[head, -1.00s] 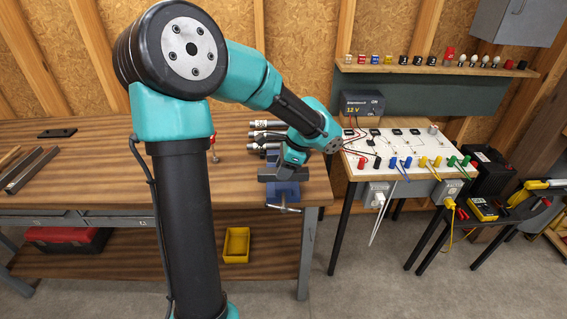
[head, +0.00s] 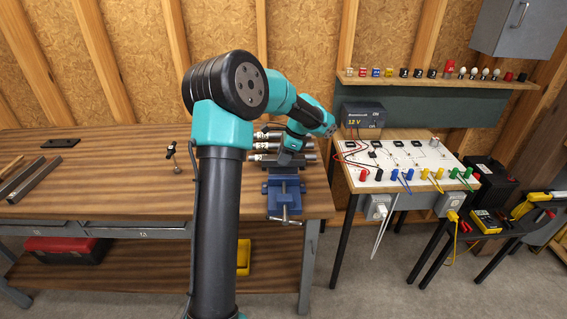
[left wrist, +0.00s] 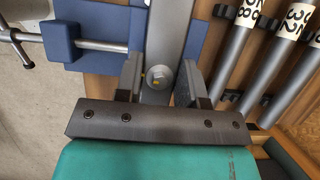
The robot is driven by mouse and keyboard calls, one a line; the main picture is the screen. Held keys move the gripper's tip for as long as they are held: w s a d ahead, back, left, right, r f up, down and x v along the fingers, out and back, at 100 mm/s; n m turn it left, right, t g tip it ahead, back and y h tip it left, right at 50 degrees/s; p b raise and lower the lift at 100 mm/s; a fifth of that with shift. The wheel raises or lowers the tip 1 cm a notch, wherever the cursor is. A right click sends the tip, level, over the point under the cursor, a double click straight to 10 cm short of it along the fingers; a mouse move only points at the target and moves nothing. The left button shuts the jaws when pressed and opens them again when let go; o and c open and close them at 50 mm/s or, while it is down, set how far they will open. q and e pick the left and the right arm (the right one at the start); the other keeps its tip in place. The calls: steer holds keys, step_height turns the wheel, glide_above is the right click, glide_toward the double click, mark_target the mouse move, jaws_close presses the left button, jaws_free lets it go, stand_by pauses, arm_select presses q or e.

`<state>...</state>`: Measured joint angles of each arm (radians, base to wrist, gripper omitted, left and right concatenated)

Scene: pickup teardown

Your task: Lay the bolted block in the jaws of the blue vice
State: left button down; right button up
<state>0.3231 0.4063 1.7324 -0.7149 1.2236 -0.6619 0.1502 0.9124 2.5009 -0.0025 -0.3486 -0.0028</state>
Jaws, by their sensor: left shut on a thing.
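The bolted block is a grey bar with a round bolt head (left wrist: 160,76) in the left wrist view. My left gripper (left wrist: 158,88) is shut on it, one finger on each side of the bolt. In the head view my left gripper (head: 291,155) is at the far side of the blue vice (head: 284,197), near the bench's right end. The vice (left wrist: 95,42) also shows in the left wrist view, beside the block, with its steel screw to the left. I cannot tell whether the block is above the jaws or between them. My right gripper is not in view.
Several labelled metal cylinders (left wrist: 237,52) lie close beside the block. A small clamp-like tool (head: 172,150) stands left on the bench. A circuit table (head: 405,160) with a 12 V supply (head: 364,115) is at right. The bench middle is partly hidden by my arm.

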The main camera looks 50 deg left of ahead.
arm_select(q)
steer(key=shift+w+a, duration=0.2)
steer(key=shift+w+a, duration=0.2)
steer(key=shift+a, duration=0.05)
steer(key=shift+f, duration=1.75)
steer(key=shift+d+f, duration=0.1)
steer(key=shift+f, duration=0.6)
steer(key=c, duration=0.8)
jaws_free()
steer(key=shift+s+f, duration=0.15)
steer(key=shift+f, duration=0.05)
steer(key=shift+r, duration=0.45)
steer(key=shift+o, duration=0.3)
steer(key=v, duration=1.2)
steer(key=shift+r, duration=0.4)
